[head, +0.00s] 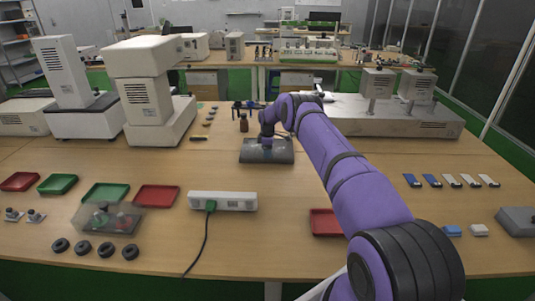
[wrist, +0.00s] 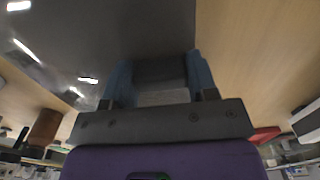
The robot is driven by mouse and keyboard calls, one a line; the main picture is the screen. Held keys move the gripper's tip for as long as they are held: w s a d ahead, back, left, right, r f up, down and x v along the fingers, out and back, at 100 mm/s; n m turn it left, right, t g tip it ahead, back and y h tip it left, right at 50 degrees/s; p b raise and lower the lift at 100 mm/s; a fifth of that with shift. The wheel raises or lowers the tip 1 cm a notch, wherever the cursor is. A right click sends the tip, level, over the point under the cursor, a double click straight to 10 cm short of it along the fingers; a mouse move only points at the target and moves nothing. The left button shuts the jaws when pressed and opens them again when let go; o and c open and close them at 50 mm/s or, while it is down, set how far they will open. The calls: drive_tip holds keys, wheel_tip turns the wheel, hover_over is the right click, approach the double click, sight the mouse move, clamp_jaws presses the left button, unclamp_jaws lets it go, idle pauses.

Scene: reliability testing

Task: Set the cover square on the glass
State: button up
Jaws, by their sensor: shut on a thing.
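My gripper (head: 266,141) is at a dark grey slab (head: 280,157) in the middle of the table in the head view. In the wrist view my gripper (wrist: 160,72) is shut on a grey piece (wrist: 162,97) between its blue-grey fingers, which I take as part of the cover. A dark glossy surface (wrist: 90,30) with bright light reflections fills the upper left of the wrist view. I cannot tell whether it is the cover or the glass. In the head view, the arm hides part of the slab, and I cannot tell cover and glass apart.
A white power strip (head: 223,201) with a cable lies in front of the slab. A clear box (head: 107,219), red and green trays (head: 105,193) and black rings (head: 105,249) are on the left. A brown bottle (head: 244,124) stands behind. A long metal instrument (head: 400,118) stands back right.

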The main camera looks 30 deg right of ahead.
drive_tip(key=shift+f, duration=0.5)
drive_tip(key=shift+f, duration=0.1)
drive_tip(key=o, duration=1)
